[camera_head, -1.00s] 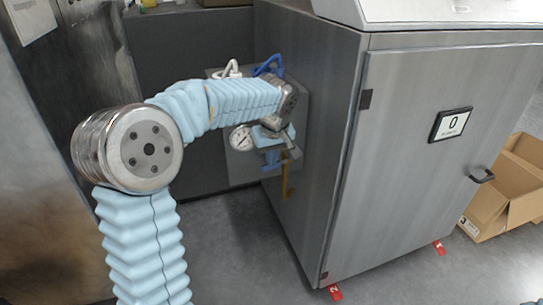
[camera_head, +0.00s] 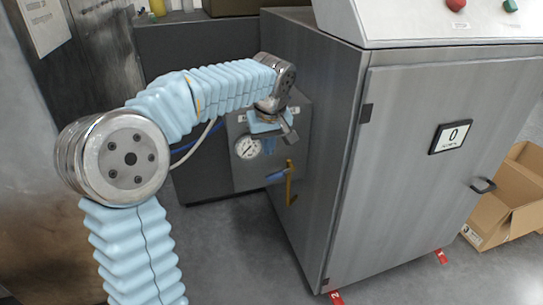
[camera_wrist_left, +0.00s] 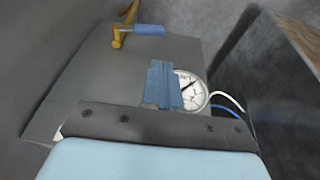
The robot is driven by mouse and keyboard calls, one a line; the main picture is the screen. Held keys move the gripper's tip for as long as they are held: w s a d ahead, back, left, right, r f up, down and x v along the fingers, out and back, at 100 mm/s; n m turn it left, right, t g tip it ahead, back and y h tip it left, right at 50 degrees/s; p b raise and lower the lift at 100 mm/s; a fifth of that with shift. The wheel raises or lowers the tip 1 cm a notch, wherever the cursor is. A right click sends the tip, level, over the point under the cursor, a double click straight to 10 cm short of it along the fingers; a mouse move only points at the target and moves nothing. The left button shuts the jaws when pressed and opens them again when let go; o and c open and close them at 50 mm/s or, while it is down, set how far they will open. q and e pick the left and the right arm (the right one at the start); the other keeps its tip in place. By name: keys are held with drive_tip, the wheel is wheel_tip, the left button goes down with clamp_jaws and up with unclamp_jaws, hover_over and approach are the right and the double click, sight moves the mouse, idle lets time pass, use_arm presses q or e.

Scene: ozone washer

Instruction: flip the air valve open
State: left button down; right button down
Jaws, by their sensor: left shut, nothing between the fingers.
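The air valve has a blue lever handle (camera_head: 276,176) on a yellow pipe fitting (camera_head: 290,182), at the grey panel (camera_head: 247,182) on the washer's side. The handle sticks out sideways, to the left of the fitting. In the left wrist view, the handle (camera_wrist_left: 149,29) and the yellow fitting (camera_wrist_left: 124,30) are at the top. My left gripper (camera_head: 270,146) is in front of the panel, above the handle and apart from it. Its blue fingers (camera_wrist_left: 163,86) are closed together and empty. My right gripper is not in view.
A round pressure gauge (camera_head: 247,147) is on the panel, left of my left gripper. White and blue hoses (camera_head: 192,150) run left from the panel. The large steel washer cabinet (camera_head: 400,170) stands to the right, with an open cardboard box (camera_head: 510,195) beyond it.

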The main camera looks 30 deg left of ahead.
use_arm(q)
drive_tip(key=v, duration=0.5)
drive_tip(key=shift+s+a+f, duration=0.1)
drive_tip(key=shift+s+a, duration=0.05)
drive_tip(key=shift+s, duration=0.1)
